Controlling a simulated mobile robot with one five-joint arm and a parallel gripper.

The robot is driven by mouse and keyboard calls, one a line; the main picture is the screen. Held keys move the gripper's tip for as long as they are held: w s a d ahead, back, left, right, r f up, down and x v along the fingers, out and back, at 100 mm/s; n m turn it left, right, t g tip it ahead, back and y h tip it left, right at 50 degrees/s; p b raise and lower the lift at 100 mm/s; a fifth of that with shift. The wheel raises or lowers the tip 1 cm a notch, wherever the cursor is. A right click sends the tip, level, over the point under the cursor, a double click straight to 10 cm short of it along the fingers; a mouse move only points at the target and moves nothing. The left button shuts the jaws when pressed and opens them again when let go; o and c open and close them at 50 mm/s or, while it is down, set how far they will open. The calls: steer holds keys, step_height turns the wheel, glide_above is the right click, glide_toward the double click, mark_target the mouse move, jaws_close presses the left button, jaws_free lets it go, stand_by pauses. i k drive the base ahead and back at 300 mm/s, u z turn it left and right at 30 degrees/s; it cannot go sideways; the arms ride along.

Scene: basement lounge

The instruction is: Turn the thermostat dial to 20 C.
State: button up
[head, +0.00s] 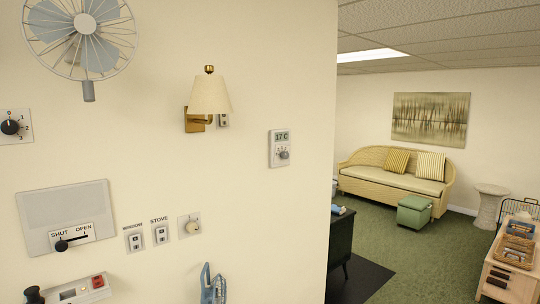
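The thermostat (280,148) is a small pale plate on the cream wall, right of the wall lamp and near the wall's right edge. Its display (281,136) reads 17 C. Its round grey dial (284,155) sits below the display, with small marks around it. The dial's pointer is too small to read. My gripper is not in view.
The wall also carries a fan (85,35), a lamp (210,97), a black knob (11,127), a SHUT/OPEN slider (62,245), and WINDOW (135,239) and STOVE (161,234) switches. A dark cabinet (341,245) stands beyond the wall's edge. Green carpet (390,255) lies open behind.

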mark_target(285, 154)
steer(key=u, duration=0.55)
steer(key=i, duration=0.8)
steer(key=u, duration=0.5)
